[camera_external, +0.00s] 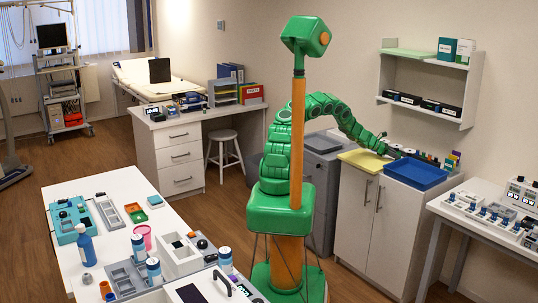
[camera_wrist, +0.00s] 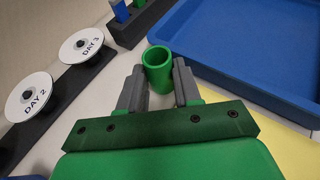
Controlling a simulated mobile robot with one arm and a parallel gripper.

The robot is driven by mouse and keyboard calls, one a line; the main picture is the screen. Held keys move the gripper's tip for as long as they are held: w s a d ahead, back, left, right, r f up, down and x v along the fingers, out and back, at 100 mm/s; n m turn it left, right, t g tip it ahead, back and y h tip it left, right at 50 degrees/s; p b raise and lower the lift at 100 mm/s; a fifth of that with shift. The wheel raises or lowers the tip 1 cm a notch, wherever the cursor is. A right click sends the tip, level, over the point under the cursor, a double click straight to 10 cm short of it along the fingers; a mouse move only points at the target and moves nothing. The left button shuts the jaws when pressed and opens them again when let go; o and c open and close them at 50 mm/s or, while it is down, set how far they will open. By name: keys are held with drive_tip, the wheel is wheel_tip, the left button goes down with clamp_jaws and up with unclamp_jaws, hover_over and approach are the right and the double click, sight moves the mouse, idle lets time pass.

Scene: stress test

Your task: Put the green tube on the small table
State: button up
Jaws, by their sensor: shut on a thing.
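The green tube (camera_wrist: 158,72) shows in the wrist view, open end up. It stands between the two grey fingers of my gripper (camera_wrist: 160,82), which is shut on it. In the external view my gripper (camera_external: 390,150) is low over the back of the white cabinet top, left of the blue tray. The tube is too small to make out there. A white table (camera_external: 437,208) with several devices stands at the right. A longer white table (camera_external: 115,185) stands at the front left. I cannot tell which one is the small table.
The blue tray (camera_external: 416,173) lies close to my gripper and also shows in the wrist view (camera_wrist: 250,50). A yellow mat (camera_external: 362,160) lies left of it. Discs marked DAY 2 (camera_wrist: 28,98) and DAY 3 (camera_wrist: 86,45) sit on a dark rack. A wall shelf (camera_external: 425,100) hangs above.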

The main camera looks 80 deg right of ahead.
drive_tip(key=shift+f, duration=0.6)
drive_tip(key=shift+f, duration=0.15)
drive_tip(key=o, duration=1)
drive_tip(key=shift+r, duration=0.2)
drive_tip(key=shift+v, duration=6)
